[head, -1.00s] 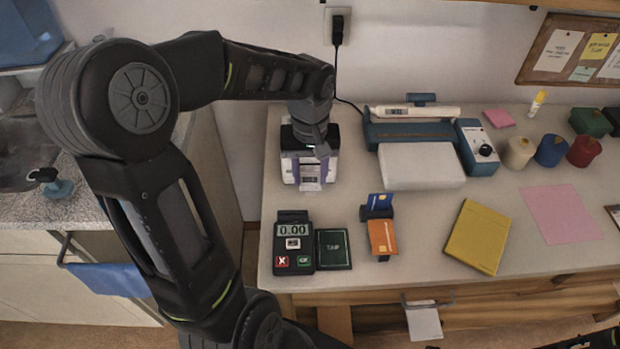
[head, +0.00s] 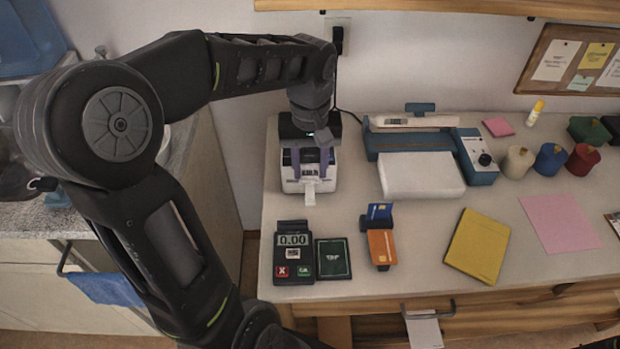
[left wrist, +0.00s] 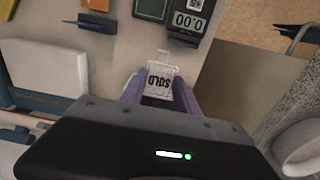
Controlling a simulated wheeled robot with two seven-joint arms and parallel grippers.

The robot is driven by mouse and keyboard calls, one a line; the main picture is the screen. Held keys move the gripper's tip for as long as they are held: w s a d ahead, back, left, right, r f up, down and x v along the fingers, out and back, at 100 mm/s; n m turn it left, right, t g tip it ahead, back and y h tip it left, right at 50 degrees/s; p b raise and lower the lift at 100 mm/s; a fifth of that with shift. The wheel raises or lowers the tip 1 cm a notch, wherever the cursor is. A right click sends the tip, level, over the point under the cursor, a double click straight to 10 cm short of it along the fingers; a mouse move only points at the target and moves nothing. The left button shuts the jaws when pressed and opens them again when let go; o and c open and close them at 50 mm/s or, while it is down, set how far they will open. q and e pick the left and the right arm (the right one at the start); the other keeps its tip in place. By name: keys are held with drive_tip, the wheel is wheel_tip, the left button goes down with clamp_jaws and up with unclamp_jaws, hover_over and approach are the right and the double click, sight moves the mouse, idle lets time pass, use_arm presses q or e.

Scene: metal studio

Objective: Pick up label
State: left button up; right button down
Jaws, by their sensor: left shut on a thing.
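The white label printer (head: 328,180) stands at the left end of the worktop. My left gripper (head: 309,166) is at its front, pointing down with purple fingers. The fingers are shut on a small white label (head: 310,188), whose lower end hangs out below them at the printer's front. In the left wrist view the label (left wrist: 160,78) reads "SOLD" and sits between the two purple fingers (left wrist: 158,92). I cannot tell whether its hidden end still touches the printer. My right gripper is out of view.
In front of the printer lie a card terminal (head: 294,252), a dark green pad (head: 333,259) and a card holder with an orange card (head: 381,248). A blue laminator-like machine (head: 480,157) and a yellow book (head: 478,247) are to the right.

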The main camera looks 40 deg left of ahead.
sight(310, 174)
use_arm(q)
wheel_tip(310, 174, up, 5)
drive_tip(key=shift+f, duration=0.1)
idle(0.7)
